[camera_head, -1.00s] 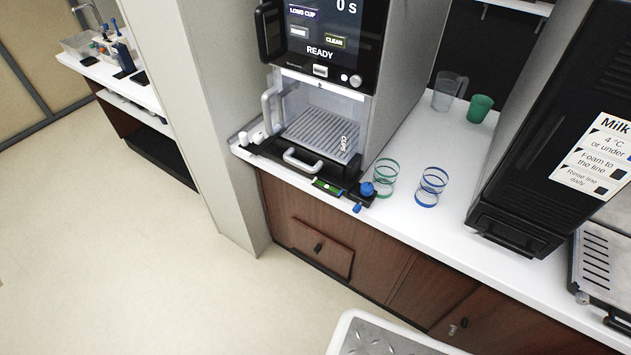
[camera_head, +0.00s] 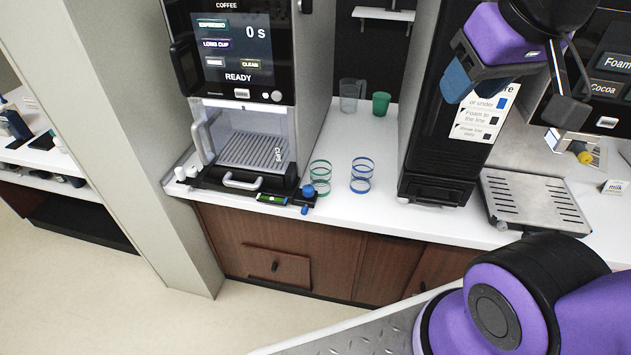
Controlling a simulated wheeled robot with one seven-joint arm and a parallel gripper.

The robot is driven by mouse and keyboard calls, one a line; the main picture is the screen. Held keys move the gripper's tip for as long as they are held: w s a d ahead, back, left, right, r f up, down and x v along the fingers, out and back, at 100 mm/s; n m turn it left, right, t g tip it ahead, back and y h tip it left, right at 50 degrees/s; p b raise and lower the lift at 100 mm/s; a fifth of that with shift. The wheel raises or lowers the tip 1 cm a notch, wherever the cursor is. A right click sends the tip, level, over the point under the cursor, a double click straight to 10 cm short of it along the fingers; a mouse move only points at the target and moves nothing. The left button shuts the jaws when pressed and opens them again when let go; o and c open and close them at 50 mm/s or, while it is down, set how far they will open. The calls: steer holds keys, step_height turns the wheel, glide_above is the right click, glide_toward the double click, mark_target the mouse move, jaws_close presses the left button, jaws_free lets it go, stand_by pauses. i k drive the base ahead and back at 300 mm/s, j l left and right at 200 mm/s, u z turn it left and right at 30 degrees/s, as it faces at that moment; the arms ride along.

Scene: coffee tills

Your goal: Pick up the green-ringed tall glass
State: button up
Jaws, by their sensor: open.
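The green-ringed tall glass (camera_head: 320,178) stands upright on the white counter, just right of the coffee machine's drip tray. It is clear, with green bands. A similar blue-ringed glass (camera_head: 361,175) stands close to its right, with a small gap between them. My gripper (camera_head: 510,97) is at the upper right, in the air in front of the dark milk machine. It is open and apart from both glasses. Nothing shows between its jaws.
The coffee machine (camera_head: 238,85) stands left of the glasses, with a blue-knobbed item (camera_head: 308,192) by its corner. The milk machine (camera_head: 432,150) stands to the right. A clear jug (camera_head: 350,95) and green cup (camera_head: 381,103) stand behind. Counter between is clear.

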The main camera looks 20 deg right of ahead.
mark_target(321, 171)
steer(key=i+j+z, duration=0.25)
steer(key=z, duration=0.2)
steer(key=i+j+z, duration=0.2)
steer(key=j+z, duration=0.3)
